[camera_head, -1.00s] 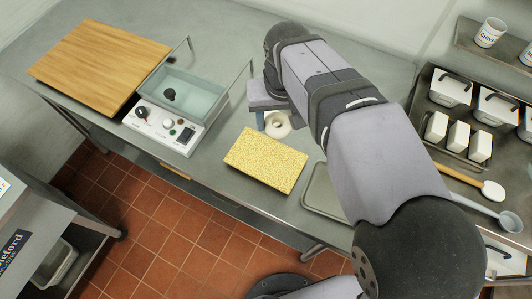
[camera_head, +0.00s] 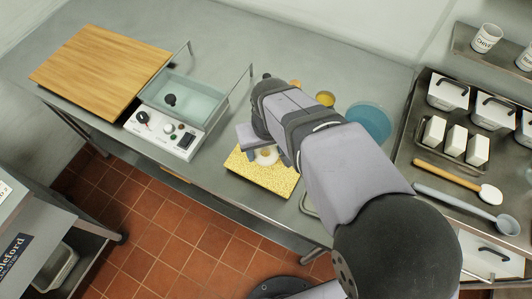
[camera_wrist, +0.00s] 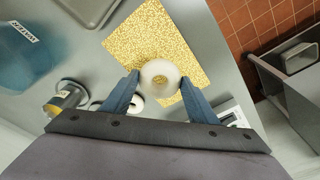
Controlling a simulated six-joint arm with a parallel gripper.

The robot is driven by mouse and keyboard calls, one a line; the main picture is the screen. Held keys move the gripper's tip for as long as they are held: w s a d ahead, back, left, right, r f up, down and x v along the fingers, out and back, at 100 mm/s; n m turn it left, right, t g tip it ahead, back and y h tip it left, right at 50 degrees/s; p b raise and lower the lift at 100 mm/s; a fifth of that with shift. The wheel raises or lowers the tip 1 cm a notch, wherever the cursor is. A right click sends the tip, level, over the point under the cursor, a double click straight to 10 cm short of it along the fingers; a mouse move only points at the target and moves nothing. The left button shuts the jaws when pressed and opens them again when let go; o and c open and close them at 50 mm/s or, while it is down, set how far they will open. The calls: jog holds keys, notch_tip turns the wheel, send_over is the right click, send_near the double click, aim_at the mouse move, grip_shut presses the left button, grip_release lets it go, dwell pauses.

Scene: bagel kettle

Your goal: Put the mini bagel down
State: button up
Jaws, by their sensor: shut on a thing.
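The mini bagel (camera_wrist: 160,79) is a pale ring held between the two blue-grey fingers of my gripper (camera_wrist: 160,90) in the wrist view. In the head view the bagel (camera_head: 267,156) shows beside my gripper (camera_head: 250,140), over the yellow speckled board (camera_head: 255,176). The board also fills the middle of the wrist view (camera_wrist: 150,32). I cannot tell whether the bagel touches the board. My arm hides part of the board's right side in the head view.
A kettle bath of water (camera_head: 188,100) with a control box stands left of the board, with a wooden board (camera_head: 100,65) farther left. A tray rack with white blocks (camera_head: 453,142) is at right.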

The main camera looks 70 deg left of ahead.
aim_at(266, 158)
jog(key=shift+f+p, duration=0.6)
jog(key=shift+f, duration=1.3)
jog(key=shift+f, duration=0.2)
jog(key=o, duration=1.1)
